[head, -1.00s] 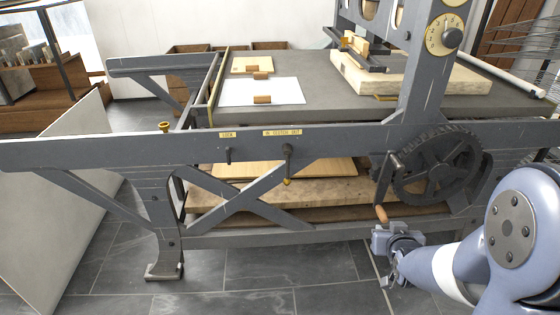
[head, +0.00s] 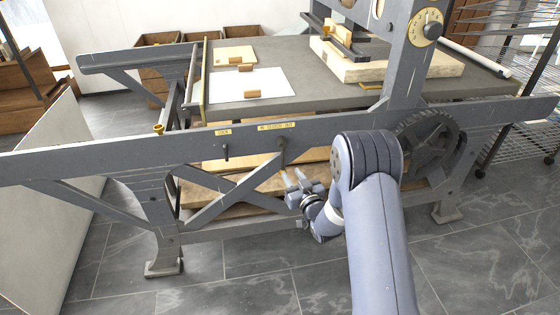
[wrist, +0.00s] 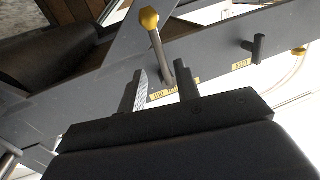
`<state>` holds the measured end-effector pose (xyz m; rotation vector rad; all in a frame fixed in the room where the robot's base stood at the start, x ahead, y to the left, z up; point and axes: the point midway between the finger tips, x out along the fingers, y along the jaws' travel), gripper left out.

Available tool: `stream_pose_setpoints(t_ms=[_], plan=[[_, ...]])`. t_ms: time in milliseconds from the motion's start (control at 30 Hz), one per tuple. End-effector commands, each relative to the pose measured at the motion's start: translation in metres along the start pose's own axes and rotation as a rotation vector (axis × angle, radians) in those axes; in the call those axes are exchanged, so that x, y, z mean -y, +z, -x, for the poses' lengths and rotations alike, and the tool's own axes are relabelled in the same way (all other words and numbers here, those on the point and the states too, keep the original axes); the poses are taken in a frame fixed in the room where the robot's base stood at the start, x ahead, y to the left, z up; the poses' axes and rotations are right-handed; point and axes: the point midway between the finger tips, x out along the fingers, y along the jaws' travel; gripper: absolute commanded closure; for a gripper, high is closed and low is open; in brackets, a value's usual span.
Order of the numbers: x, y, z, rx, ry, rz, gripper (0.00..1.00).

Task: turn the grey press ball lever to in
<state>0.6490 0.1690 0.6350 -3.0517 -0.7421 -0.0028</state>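The grey press's ball lever (wrist: 158,48), a grey rod with a yellow ball (wrist: 149,19), stands out from the side rail. In the wrist view it runs from the ball to its pivot, near a yellow label plate partly hidden by my fingers. In the head view the lever's upper part (head: 281,147) hangs below the yellow label plate (head: 276,126); its ball is hard to make out behind my fingers. My gripper (head: 293,177) is open just below and in front of it. In the wrist view my gripper (wrist: 160,82) has the lever's pivot end appearing between its fingers; contact cannot be told.
A smaller dark handle (head: 225,152) sits left of the lever, under its own yellow plate (head: 223,132). The long grey rail (head: 120,157) and crossed braces lie close to my gripper. A toothed wheel (head: 432,143) is at right. The floor in front is clear.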

Motion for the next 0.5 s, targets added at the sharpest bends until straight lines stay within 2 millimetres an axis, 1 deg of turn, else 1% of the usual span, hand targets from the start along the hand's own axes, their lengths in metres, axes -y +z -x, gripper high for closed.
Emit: stream_pose_setpoints(t_ms=[33, 100, 300, 500], plan=[[0.001, 0.001, -0.010, -0.002, -0.001, 0.001, 0.69], [0.001, 0.001, -0.022, -0.001, -0.002, 0.002, 0.69], [0.000, 0.001, -0.056, -0.001, 0.000, 0.001, 0.69], [0.000, 0.001, -0.076, 0.001, 0.000, 0.001, 0.69]])
